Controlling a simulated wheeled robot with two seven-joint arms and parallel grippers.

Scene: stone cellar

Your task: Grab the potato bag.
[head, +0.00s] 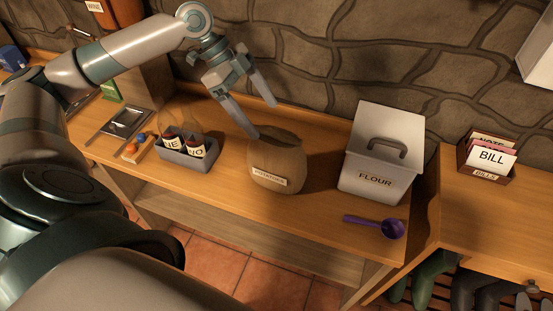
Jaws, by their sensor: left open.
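The potato bag (281,160) is a brown sack with a pale label, standing on the wooden counter in the middle of the head view. My left gripper (265,120) comes in from the upper left and is open and empty. Its two fingers point down toward the top of the bag. The nearer fingertip overlaps the bag's upper left edge in the picture; I cannot tell whether it touches. The other fingertip is above and behind the bag. My right gripper is not in view.
A white flour bin (384,150) stands right of the bag, with a purple scoop (390,228) in front. A grey holder with bottles (190,158) stands to the left. A bill box (487,160) sits on the right-hand counter (500,210). A stone wall (330,60) rises behind.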

